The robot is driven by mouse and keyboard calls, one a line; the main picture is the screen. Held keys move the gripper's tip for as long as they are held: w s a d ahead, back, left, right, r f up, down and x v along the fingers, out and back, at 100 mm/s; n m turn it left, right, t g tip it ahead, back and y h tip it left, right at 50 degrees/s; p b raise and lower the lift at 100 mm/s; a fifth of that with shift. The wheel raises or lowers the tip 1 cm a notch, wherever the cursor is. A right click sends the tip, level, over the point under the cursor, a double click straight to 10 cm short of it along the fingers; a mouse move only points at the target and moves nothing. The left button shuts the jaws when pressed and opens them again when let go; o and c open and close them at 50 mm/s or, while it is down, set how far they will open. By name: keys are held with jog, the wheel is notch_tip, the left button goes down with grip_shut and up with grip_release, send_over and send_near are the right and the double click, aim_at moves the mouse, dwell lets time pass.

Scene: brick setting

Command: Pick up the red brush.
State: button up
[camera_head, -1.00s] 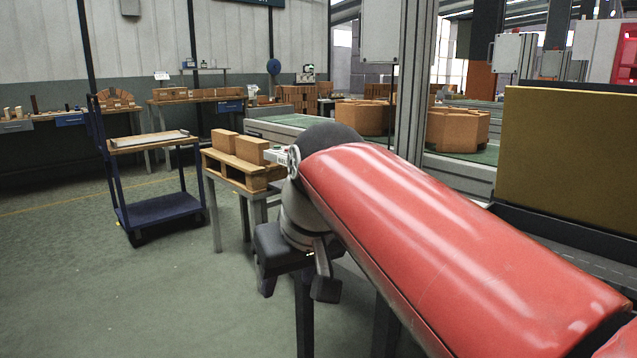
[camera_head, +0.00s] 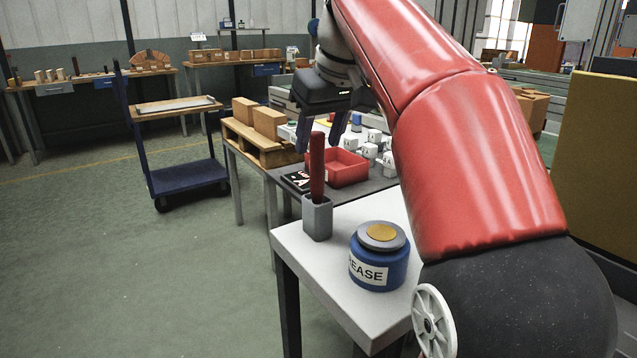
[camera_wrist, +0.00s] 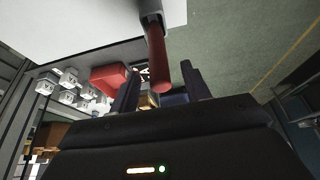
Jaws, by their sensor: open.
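The red brush (camera_head: 317,167) stands upright in a grey square holder (camera_head: 317,219) at the left edge of a white table. In the head view my gripper (camera_head: 342,142) is open and empty, beyond and above the brush, with its dark fingers pointing down. In the wrist view the brush (camera_wrist: 158,62) comes down from the holder (camera_wrist: 151,10) at the top. Its red end lies between the directions of the two open fingers of my gripper (camera_wrist: 160,92), apart from both. The brush's lower end is hidden inside the holder.
A blue grease jar (camera_head: 378,270) stands on the white table (camera_head: 345,308) close to the holder. Behind are a red bin (camera_head: 347,168), several white blocks (camera_head: 372,137), and a pallet with bricks (camera_head: 268,122). A blue cart (camera_head: 188,176) stands on open floor at left.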

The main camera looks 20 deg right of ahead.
aim_at(315, 154)
jog(key=x, duration=0.4)
jog(key=shift+w+f, duration=0.15)
jog(key=shift+f, duration=0.05)
jog(key=shift+c, duration=0.5)
grip_shut()
